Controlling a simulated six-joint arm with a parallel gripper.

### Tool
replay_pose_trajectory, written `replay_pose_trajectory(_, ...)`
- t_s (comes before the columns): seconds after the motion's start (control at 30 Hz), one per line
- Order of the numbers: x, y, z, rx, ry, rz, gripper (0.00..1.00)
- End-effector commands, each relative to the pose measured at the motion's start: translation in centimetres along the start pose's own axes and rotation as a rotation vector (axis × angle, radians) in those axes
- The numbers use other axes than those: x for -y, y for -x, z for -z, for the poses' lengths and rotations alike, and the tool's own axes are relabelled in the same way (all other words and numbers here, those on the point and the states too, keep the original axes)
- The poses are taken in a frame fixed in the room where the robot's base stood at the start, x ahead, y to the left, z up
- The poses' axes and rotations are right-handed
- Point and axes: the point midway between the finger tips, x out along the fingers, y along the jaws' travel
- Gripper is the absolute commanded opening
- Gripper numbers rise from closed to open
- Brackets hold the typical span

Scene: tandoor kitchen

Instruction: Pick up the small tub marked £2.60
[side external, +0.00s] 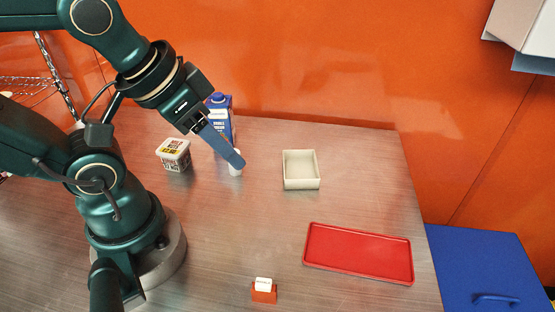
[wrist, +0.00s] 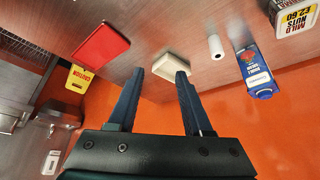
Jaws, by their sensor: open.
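The small tub (side external: 173,154) is white with dark lettering and a yellow patch. It stands upright on the metal table, left of the blue carton. In the wrist view the tub (wrist: 296,20) is at the top right corner, partly cut off, and its label reads £2.60. My gripper (side external: 238,163) is to the right of the tub in the side view, pointing down and right. In the wrist view my gripper (wrist: 160,73) has its two fingers apart with nothing held. The tub lies well outside the fingers.
A blue carton (side external: 226,112) and a white cylinder (side external: 236,170) stand beside my gripper. A cream box (side external: 301,184), a red tray (side external: 358,253) and a small orange holder (side external: 263,295) are on the table. The table middle is clear. An orange wall (side external: 330,60) rises behind.

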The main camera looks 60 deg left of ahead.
Motion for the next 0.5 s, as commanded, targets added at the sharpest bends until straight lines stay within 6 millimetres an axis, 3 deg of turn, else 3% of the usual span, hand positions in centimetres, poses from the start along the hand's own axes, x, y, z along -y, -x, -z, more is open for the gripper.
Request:
replay_pose_trajectory(0.03,0.0,0.0,0.0,0.0,0.0,0.0,0.5)
replay_pose_trajectory(0.07,0.0,0.0,0.0,0.0,0.0,0.0,0.58)
replay_pose_trajectory(0.17,0.0,0.0,0.0,0.0,0.0,0.0,0.96)
replay_pose_trajectory(0.2,0.0,0.0,0.0,0.0,0.0,0.0,1.0)
replay_pose_trajectory(0.5,0.19,0.0,-0.52,0.024,-0.037,0.008,1.0)
